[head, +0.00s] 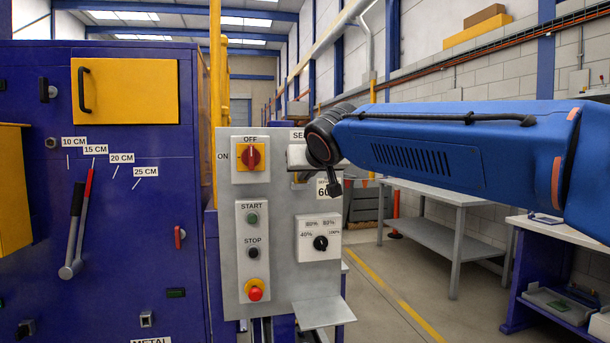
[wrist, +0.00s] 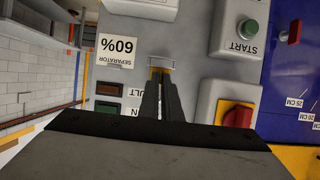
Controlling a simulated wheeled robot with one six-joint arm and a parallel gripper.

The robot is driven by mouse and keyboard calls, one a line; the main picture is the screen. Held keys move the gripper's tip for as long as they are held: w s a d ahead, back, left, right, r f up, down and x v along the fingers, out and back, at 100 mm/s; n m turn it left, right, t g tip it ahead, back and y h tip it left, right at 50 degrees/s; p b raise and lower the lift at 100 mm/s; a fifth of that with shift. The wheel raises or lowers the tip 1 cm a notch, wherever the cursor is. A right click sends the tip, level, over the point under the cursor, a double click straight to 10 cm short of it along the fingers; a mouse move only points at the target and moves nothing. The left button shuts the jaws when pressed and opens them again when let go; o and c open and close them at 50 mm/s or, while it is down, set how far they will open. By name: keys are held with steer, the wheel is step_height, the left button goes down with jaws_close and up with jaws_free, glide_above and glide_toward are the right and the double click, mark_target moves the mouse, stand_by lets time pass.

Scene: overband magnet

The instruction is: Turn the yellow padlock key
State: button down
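The wrist view shows the two dark fingers of my gripper (wrist: 162,82) close together, pointing at the grey control panel. A small metal piece with a little yellow (wrist: 160,66) shows right at the fingertips. I cannot tell whether it is the yellow padlock or its key, or whether the fingers touch it; the fingers hide what lies behind them. The white SEPARATOR 60% label (wrist: 117,47) is beside it. In the head view my wrist is in front of the upper right of the control panel (head: 285,205), and I cannot make out the padlock, the key or the fingertips.
The panel carries a red OFF/ON switch (head: 250,157), a green START button (head: 253,218), a red emergency button (head: 255,293) and a black percent knob (head: 320,243). A blue machine with levers (head: 76,230) stands left. A grey workbench (head: 440,195) stands at the right.

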steer(key=n+t+h, duration=0.1)
steer(key=n, duration=0.2)
steer(key=n+t+h, duration=0.1)
steer(key=n+h, duration=0.1)
steer(key=n, duration=0.1)
steer(key=a+f+n+t+h, duration=0.1)
steer(key=n+h, duration=0.1)
steer(key=n, duration=0.1)
steer(key=shift+s+a+n, duration=0.1)
steer(key=shift+s+n, duration=0.05)
steer(key=shift+n, duration=0.25)
stand_by(0.5)
stand_by(0.5)
steer(key=c, duration=2)
jaws_free()
